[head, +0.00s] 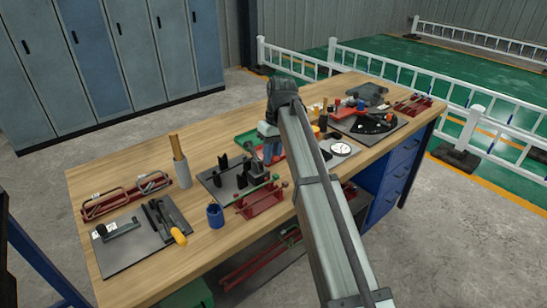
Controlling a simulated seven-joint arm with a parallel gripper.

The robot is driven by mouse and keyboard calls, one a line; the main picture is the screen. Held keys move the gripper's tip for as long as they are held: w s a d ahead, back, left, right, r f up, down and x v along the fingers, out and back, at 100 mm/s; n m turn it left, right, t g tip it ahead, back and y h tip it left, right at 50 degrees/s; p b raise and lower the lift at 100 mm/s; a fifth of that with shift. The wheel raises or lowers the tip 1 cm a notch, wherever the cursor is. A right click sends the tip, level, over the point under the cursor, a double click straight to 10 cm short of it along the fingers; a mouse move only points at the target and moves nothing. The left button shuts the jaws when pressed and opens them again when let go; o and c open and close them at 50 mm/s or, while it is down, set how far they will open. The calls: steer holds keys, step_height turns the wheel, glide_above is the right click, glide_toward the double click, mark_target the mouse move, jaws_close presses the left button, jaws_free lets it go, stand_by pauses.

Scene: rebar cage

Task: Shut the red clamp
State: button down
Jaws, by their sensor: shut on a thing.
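My gripper (272,157) points down over the middle of the workbench, at the dark fixture plate (217,184). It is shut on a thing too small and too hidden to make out. A dark upright clamp-like part (255,172) stands on the plate just below and left of the gripper. A patch of red shows right beside the fingers, partly hidden by them and my arm. I cannot tell whether it belongs to the red clamp, nor whether the clamp is open or shut.
A red rack (262,202) and a blue cup (215,215) stand at the front edge. A grey cylinder (182,172) holds wooden sticks to the left. Another red rack (126,196) and a dark tool plate (135,245) lie farther left.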

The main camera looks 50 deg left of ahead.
steer(key=c, duration=1)
jaws_free()
steer(key=shift+o, duration=0.2)
step_height(320, 180, up, 7)
steer(key=w, duration=0.1)
steer(key=shift+r, duration=0.2)
steer(key=shift+c, duration=0.4)
